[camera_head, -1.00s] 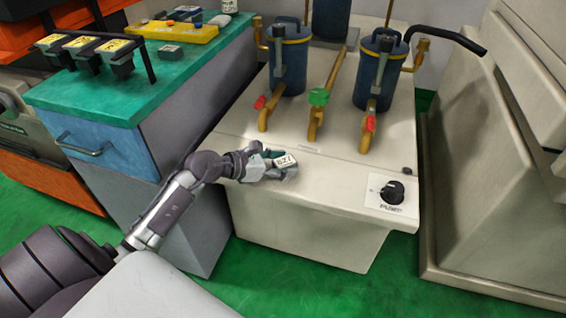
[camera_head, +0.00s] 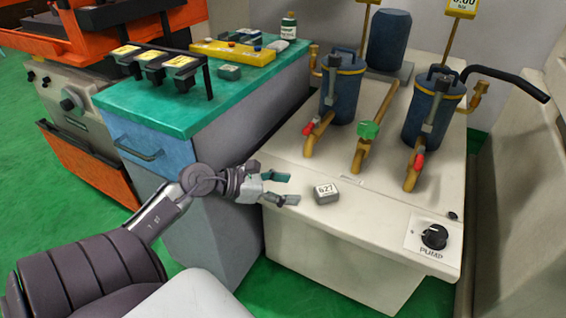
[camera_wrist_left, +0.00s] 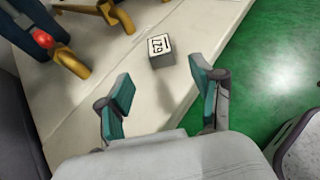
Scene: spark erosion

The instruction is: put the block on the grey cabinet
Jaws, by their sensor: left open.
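The block (camera_head: 326,193), small and grey with a white "627" label on top, rests on the front part of the pale grey-beige cabinet (camera_head: 345,220) with the pump knob. In the left wrist view the block (camera_wrist_left: 161,52) sits on the cabinet's pale top near its edge. My left gripper (camera_head: 292,189) is open and empty, just left of the block, with its fingers pointing toward it. In the wrist view its teal-padded fingers (camera_wrist_left: 165,92) are spread, and the block is beyond the fingertips, apart from them. My right gripper is out of view.
The pump knob (camera_head: 434,237) is at front right. A green-topped cabinet (camera_head: 165,102) at left carries a black rack, a yellow strip and another small grey block (camera_head: 229,72).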

